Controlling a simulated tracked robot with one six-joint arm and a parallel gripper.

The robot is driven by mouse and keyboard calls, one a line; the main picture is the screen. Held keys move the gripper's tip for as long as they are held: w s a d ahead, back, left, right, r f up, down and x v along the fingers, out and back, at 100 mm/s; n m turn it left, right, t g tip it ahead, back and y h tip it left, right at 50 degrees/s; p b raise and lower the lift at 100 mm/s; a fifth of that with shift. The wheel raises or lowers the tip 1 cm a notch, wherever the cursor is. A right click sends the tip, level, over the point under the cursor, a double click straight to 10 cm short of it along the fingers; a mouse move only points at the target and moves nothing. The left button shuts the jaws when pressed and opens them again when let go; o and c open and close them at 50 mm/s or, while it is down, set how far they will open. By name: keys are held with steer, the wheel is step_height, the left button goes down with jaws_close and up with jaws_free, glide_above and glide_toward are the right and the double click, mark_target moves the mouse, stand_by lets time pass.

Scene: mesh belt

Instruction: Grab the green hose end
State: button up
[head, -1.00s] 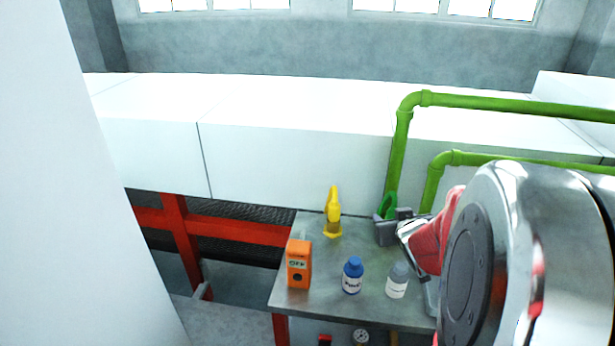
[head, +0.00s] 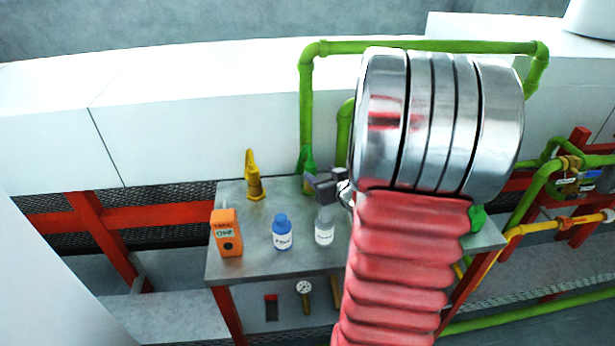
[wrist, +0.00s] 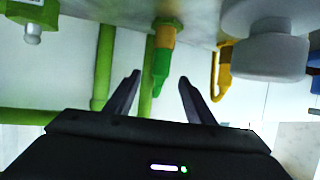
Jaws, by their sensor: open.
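The green hose end (head: 308,172) stands upright at the back of the grey table, a tapered green piece partly hidden by my gripper (head: 325,186). In the wrist view, which shows the scene upside down, the hose end (wrist: 162,64) has a green tip and a yellow-orange band. My gripper (wrist: 160,80) is open, with one finger on either side of the hose end in that picture. The fingers do not visibly touch it. How deep it sits between them I cannot tell.
A green box-like thing (wrist: 32,15) shows in the wrist view. Green pipes (head: 306,105) rise close behind the hose end.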

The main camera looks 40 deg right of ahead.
mark_target(313, 170)
steer(key=shift+x, duration=3.65)
steer(key=shift+w+f, duration=0.1)
steer(key=shift+x, duration=2.5)
jaws_close()
